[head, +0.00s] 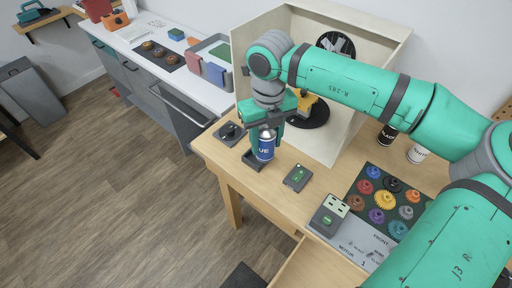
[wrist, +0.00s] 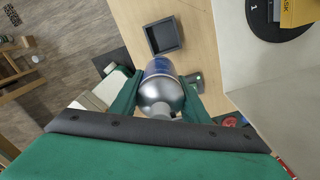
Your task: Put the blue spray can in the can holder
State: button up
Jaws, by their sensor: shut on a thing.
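The blue spray can (head: 265,146) has a blue label and a silver domed top. My gripper (head: 267,130) is shut on it and holds it upright near the table's front edge. In the wrist view the can (wrist: 160,92) sits between the green fingers. In the wrist view the holder (wrist: 178,47) is empty and apart from the can. The head view does not clearly show the gap under the can.
A white booth (head: 340,135) stands behind my gripper with a yellow part on a black disc inside. A small device (head: 297,177) lies right. Black (head: 388,135) and white (head: 418,154) cans stand further right.

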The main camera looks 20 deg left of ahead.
jog(key=shift+w+a+f, duration=0.6)
jog(key=shift+a+f, duration=0.05)
jog(key=shift+f, duration=0.85)
jog(key=shift+w+a+f, duration=0.6)
jog(key=shift+w+f, duration=0.05)
jog(key=shift+f, duration=0.9)
jog(key=shift+w+a+f, duration=0.6)
jog(key=shift+a+f, duration=0.05)
jog(key=shift+f, duration=0.85)
jog(key=shift+f, duration=0.1)
jog(key=o, duration=1.2)
jog(key=shift+c, duration=0.2)
notch_tip(320, 180, up, 12)
jog(key=shift+w, duration=0.1)
